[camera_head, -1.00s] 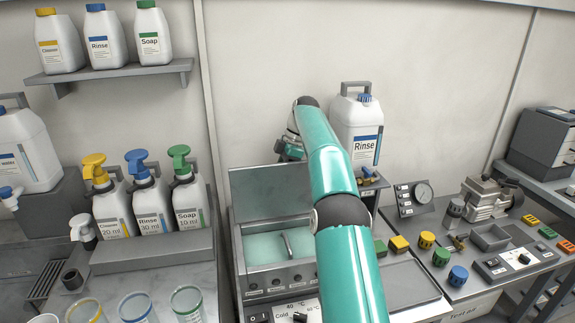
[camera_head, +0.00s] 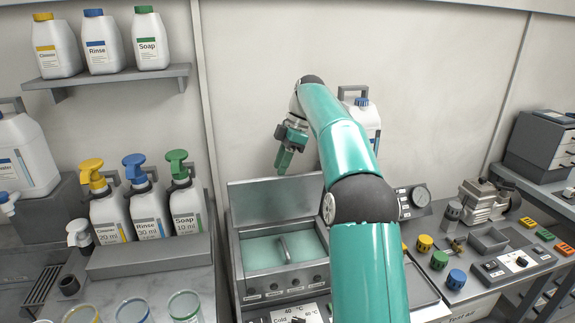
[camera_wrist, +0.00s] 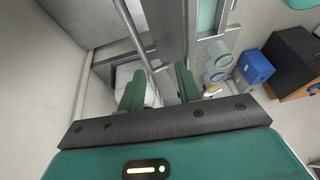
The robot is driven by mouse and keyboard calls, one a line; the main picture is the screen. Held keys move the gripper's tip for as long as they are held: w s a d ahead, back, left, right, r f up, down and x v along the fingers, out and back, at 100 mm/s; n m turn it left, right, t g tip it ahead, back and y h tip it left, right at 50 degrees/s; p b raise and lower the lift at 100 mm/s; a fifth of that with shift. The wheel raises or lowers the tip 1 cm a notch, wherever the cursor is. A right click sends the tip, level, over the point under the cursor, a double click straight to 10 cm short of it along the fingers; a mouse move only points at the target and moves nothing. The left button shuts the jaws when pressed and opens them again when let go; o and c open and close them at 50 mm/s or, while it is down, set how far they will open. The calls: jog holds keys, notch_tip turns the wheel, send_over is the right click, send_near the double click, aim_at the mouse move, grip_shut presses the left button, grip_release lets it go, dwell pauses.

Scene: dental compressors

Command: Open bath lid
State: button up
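The bath (camera_head: 284,252) is a grey metal basin with pale teal liquid and a curved metal bar in it. Its grey lid (camera_head: 255,207) stands raised along the back edge, leaving the basin uncovered. My gripper (camera_head: 284,165) is above the top edge of the lid, pointing down, apart from it in the head view. In the wrist view my gripper's two green fingers (camera_wrist: 160,90) are spread with a gap between them and hold nothing that I can see. My arm hides the area to the right of the bath.
Pump bottles (camera_head: 145,210) stand on a stand left of the bath, with cups (camera_head: 135,308) in front. A shelf (camera_head: 110,77) with bottles is at upper left. A Rinse canister (camera_head: 370,115) stands behind my arm. Coloured knobs (camera_head: 440,260) are at right. The wall behind my gripper is clear.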

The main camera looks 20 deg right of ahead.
jog(key=s+a+r, duration=0.2)
jog(key=s+r, duration=0.1)
jog(key=s, duration=0.4)
jog(key=shift+s+r, duration=0.2)
jog(key=shift+s, duration=0.1)
